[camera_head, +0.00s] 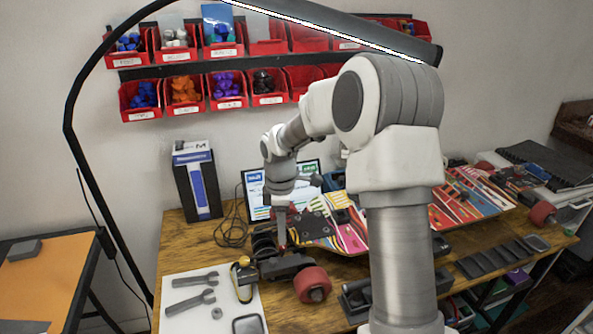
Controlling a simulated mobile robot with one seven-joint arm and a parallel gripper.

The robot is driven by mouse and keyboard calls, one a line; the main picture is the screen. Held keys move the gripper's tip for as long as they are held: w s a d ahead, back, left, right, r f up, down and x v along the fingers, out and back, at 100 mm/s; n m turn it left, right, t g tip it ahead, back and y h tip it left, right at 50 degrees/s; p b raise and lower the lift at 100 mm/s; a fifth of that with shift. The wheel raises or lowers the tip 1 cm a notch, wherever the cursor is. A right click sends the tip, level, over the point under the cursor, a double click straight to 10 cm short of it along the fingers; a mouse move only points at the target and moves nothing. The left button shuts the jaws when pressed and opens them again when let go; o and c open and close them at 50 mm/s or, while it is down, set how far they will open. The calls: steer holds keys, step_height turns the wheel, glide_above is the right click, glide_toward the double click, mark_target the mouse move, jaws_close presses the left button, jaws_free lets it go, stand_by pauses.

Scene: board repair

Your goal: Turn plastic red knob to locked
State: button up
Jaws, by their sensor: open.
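My gripper (281,232) points down at the left end of the bench, above the near end of a colourful skateboard (348,237). It is small in this view, with its fingers open and close to the dark truck parts there. A tiny reddish spot shows at the fingertips; I cannot tell whether it is the red knob or part of the gripper. No knob can be made out clearly, nor any locked mark. A red skateboard wheel (312,284) sits on the truck in front of the gripper. My arm hides the middle of the board.
A white mat (187,312) with wrenches (192,301) lies at the left front of the wooden bench (180,240). A blue-and-black box (197,182) and a tablet (255,190) stand behind. Red bins (140,100) hang on the wall. A black lamp arm (68,120) arches at left.

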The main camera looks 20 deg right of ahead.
mark_target(283, 247)
step_height(283, 247, up, 14)
steer(key=f+p, duration=0.1)
steer(key=p, duration=0.1)
steer(key=s+r+m+t+h+p, duration=0.1)
steer(key=s+r+m+t+p, duration=0.1)
steer(key=s+r+m, duration=0.5)
steer(key=shift+s+a+r+m+t, duration=0.15)
steer(key=shift+s+r+m+t, duration=0.2)
steer(key=shift+s+r, duration=2.25)
steer(key=shift+s+f, duration=0.55)
steer(key=s+f+m+t+y, duration=0.1)
steer(key=s+m+t, duration=0.2)
steer(key=s+m, duration=0.4)
steer(key=shift+s, duration=3.05)
steer(key=shift+f, duration=0.1)
